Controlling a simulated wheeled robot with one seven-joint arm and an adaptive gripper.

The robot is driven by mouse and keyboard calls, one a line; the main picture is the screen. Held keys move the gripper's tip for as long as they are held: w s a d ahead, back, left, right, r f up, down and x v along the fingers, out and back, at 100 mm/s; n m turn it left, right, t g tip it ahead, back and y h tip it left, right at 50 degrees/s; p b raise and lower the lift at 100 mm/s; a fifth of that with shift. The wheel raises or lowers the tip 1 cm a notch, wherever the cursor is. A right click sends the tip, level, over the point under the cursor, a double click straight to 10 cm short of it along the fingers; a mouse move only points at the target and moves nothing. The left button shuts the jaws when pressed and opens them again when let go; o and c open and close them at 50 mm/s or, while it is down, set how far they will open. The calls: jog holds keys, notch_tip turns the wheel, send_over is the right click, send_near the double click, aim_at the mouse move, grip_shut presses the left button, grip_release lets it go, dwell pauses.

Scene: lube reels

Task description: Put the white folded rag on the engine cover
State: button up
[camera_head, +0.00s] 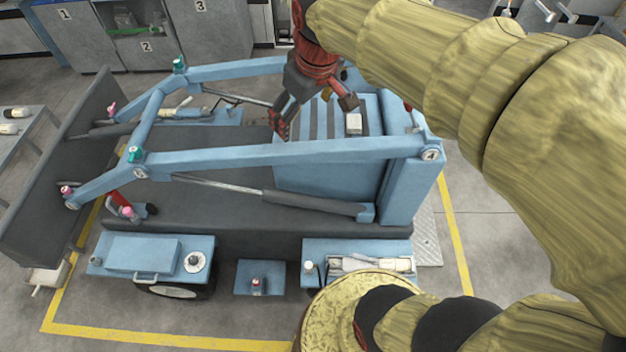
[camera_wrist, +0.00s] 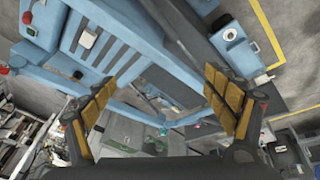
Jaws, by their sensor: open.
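The engine cover (camera_head: 322,176) is a blue box with dark slots on top, in the middle of the blue machine; it also shows in the wrist view (camera_wrist: 128,28). A small white block-like piece, which looks like the white folded rag (camera_head: 354,122), lies flat on the cover's top, right of the slots; it shows at upper left in the wrist view (camera_wrist: 87,40). My gripper (camera_head: 314,112) is above the cover's left part, left of the rag and apart from it. Its fingers are spread wide with nothing between them in the wrist view (camera_wrist: 162,88).
Blue lift arms (camera_head: 280,153) run along both sides of the cover. A dark upright panel (camera_head: 62,170) stands at left. Blue side boxes (camera_head: 155,257) line the front. Numbered grey cabinets (camera_head: 212,40) stand behind. Floor outside the yellow lines is mostly clear.

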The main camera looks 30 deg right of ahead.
jog(key=s+a+f+m, duration=0.1)
jog(key=s+a+f, duration=0.1)
jog(key=s, duration=0.4)
jog(key=s+a+f+m+t, duration=0.1)
jog(key=s+a+f, duration=0.1)
jog(key=s, duration=0.5)
jog(key=shift+s+a+f+m+y, duration=0.15)
jog(key=shift+a+f+m+y, duration=0.2)
jog(key=shift+a, duration=0.5)
